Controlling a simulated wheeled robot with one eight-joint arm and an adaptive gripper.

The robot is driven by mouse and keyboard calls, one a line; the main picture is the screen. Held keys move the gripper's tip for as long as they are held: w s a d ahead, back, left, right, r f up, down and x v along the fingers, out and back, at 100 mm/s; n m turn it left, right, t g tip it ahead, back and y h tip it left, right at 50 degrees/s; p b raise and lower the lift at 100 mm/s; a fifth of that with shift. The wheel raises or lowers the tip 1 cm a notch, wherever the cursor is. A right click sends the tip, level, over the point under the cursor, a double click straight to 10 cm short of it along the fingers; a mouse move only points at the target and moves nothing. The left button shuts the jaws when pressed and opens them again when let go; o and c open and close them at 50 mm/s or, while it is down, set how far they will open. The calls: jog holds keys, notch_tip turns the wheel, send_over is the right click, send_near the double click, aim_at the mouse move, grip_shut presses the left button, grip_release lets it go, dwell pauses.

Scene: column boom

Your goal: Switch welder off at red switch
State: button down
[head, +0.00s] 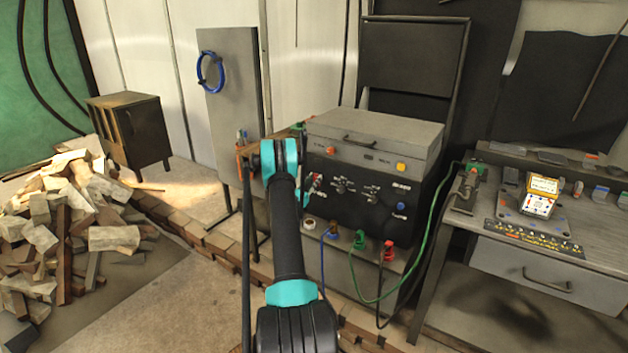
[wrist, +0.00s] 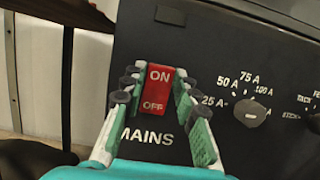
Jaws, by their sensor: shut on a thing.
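The welder (head: 345,200) is a dark box with a grey lid, standing in the middle of the head view. Its red switch (wrist: 158,92), marked ON at the top and OFF at the bottom, sits above the word MAINS in the wrist view. My gripper (wrist: 156,88) is at the panel, with one finger on each side of the switch, shut on it. I cannot tell which way the rocker is pressed. In the head view my arm partly covers the left end of the welder's front.
A current dial (wrist: 250,112) is right of the switch. Green and black cables run from the welder's sockets to the workbench (head: 470,232) at right. A wood pile (head: 85,215) lies at left, near a small cabinet (head: 130,130). A grey panel (head: 225,110) stands behind my arm.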

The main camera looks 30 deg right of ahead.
jog(key=shift+a+f+h, duration=0.1)
jog(key=shift+f+h, duration=0.05)
jog(key=shift+h, duration=0.25)
jog(key=c, duration=1.2)
grip_release()
jog(key=shift+o, duration=0.2)
jog(key=shift+t, duration=0.3)
notch_tip(320, 180, up, 10)
